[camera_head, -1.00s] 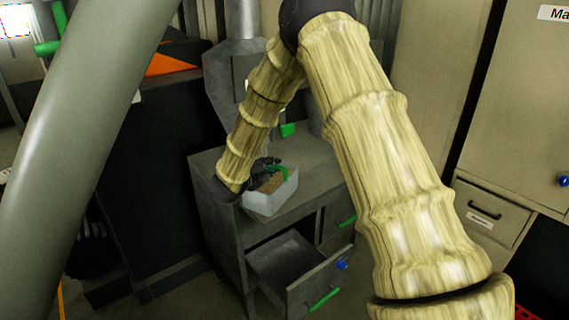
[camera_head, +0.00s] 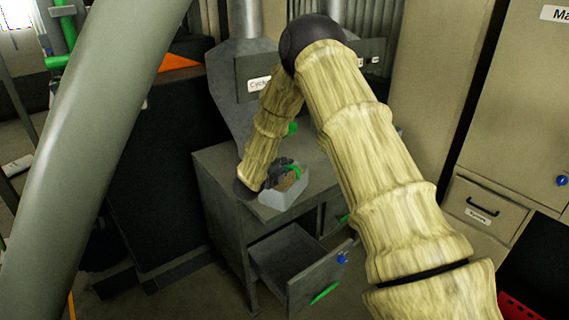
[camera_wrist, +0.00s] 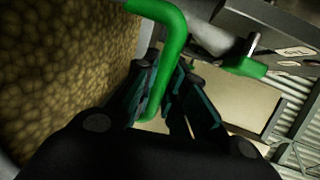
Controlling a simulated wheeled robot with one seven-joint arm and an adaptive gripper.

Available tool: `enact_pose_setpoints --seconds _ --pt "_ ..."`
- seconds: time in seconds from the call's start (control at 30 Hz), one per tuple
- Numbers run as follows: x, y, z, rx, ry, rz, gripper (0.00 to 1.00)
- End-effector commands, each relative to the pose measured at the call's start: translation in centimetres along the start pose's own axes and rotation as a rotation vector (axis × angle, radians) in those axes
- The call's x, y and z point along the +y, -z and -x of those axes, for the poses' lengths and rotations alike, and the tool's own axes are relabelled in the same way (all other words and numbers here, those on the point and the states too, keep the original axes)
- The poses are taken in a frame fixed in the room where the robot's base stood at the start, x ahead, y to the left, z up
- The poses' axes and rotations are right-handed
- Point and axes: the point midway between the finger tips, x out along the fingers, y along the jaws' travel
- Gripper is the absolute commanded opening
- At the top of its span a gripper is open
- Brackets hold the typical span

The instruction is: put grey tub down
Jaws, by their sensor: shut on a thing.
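The grey tub (camera_head: 283,198) is a light grey box with a green handle and brown grainy contents. In the head view it appears at the top of the grey cabinet (camera_head: 215,165), near its front edge. I cannot tell whether its base touches the top. My gripper (camera_head: 280,171) is above the tub, partly hidden by my arm. In the wrist view my gripper (camera_wrist: 165,97) is shut on the green handle (camera_wrist: 172,50). The brown contents (camera_wrist: 65,70) fill the left of that view.
Below the tub, a drawer (camera_head: 318,284) with a green handle stands open and looks empty. A grey hopper-shaped machine (camera_head: 228,105) stands at the back of the cabinet. A beige cabinet (camera_head: 520,110) is on the right. Some cabinet top shows free right of the tub.

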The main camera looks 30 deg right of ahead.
Motion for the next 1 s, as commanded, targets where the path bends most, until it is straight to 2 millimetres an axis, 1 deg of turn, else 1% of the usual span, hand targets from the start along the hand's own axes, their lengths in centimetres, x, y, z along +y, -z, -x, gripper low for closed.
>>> enact_pose_setpoints --seconds 0.37,0.4,0.5,0.77,0.9,1.0 --pt "0.3 -0.1 -0.1 -0.001 0.001 -0.001 0.00" --pt "0.2 0.0 0.0 -0.001 0.000 -0.001 0.18" --pt "0.2 0.0 0.0 0.000 0.000 -0.001 0.34" --pt "0.2 0.0 0.0 0.000 0.000 -0.001 0.34" --pt "-0.1 0.0 0.1 0.000 0.000 -0.001 0.34" --pt "0.3 -0.1 1.1 -0.002 -0.001 -0.001 0.34"
